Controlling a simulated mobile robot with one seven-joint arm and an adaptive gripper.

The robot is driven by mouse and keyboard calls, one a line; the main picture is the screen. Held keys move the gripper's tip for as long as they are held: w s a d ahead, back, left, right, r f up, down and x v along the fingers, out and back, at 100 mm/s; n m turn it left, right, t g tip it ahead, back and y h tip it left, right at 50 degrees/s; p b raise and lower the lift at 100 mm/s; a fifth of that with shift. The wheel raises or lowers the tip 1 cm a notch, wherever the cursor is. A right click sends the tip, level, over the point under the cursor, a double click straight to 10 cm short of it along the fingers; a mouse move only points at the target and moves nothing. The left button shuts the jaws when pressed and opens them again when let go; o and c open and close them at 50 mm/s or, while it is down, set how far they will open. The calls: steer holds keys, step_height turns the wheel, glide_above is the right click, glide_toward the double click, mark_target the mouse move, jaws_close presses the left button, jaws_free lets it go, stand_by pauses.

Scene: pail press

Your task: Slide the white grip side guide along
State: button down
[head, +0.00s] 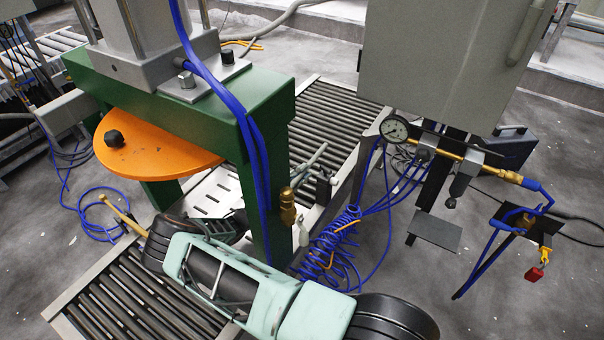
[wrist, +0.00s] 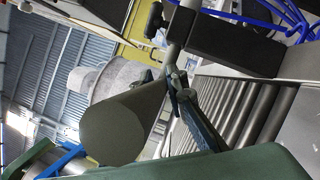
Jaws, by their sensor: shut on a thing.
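My gripper (head: 225,226) is low at the near side of the green press frame, above the roller conveyor. In the wrist view a dark finger of my gripper (wrist: 178,98) presses against a thick, pale cylindrical grip (wrist: 120,128), which looks grey in shadow. The gripper is shut on this grip. A metal rod (wrist: 181,32) and a black block (wrist: 228,42) show just beyond it. In the head view my gripper and arm hide the held grip and most of its guide.
The green press frame (head: 272,105) with its orange plate (head: 150,150) stands over the conveyor (head: 130,290). A brass fitting (head: 288,206) and coiled blue hose (head: 335,245) are close on the right. A grey cabinet (head: 450,60) with a gauge (head: 394,128) stands further right.

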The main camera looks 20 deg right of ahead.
steer(key=shift+w+a+f+b, duration=0.15)
steer(key=shift+w+a+b, duration=0.05)
steer(key=shift+b, duration=0.2)
steer(key=w+a+b, duration=0.2)
steer(key=w+b, duration=0.1)
steer(key=shift+w+a, duration=0.15)
steer(key=shift+a, duration=0.15)
steer(key=c, duration=1.9)
jaws_free()
steer(key=shift+c, duration=0.2)
